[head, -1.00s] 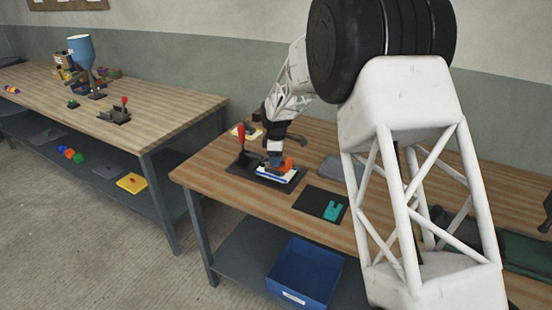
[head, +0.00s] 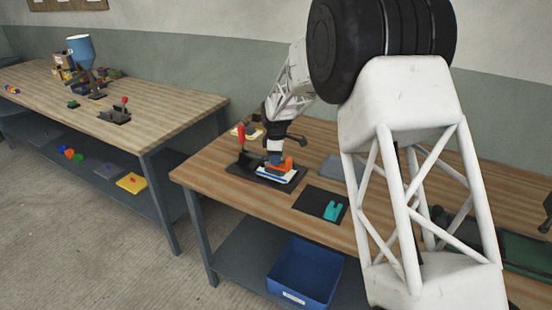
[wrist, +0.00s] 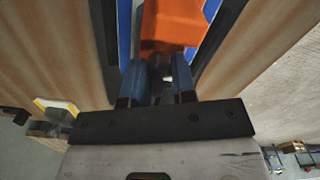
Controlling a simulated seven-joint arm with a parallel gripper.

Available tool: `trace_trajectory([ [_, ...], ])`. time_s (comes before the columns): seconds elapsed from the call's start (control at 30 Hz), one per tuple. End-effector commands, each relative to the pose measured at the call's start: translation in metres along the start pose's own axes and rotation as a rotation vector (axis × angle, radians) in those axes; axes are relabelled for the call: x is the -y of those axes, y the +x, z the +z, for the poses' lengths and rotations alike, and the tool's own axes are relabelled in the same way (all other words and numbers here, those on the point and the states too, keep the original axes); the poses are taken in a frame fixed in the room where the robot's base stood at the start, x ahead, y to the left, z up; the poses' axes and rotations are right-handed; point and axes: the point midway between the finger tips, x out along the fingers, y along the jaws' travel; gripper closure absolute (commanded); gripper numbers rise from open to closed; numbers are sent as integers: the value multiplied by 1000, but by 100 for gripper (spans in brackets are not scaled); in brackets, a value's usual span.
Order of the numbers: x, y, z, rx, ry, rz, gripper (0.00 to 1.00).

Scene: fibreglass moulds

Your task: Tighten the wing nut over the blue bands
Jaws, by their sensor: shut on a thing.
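A white mould piece with blue bands (head: 287,179) lies on a dark base plate (head: 236,170) on the near bench. An orange block (head: 286,164) sits over it. In the wrist view the orange block (wrist: 172,24) is just beyond my fingertips, with blue bands (wrist: 125,30) on both sides of it. My gripper (wrist: 166,78) points at the block. Its blue fingers are shut on a small grey metal part, seemingly the wing nut (wrist: 168,66), mostly hidden between them. In the head view my gripper (head: 275,159) is over the mould.
A dark mat with a teal piece (head: 333,210) lies to the right. A yellow-edged item (head: 247,132) lies behind. A blue bin (head: 305,272) is on the shelf below. Bare wood lies in front.

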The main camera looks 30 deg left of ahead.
Motion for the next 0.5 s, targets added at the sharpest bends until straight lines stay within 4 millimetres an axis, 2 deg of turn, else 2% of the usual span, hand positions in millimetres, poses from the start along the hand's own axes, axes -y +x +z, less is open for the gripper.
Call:
trace_trajectory([
  [0.5,1,1,0,1,30,-2,99],
])
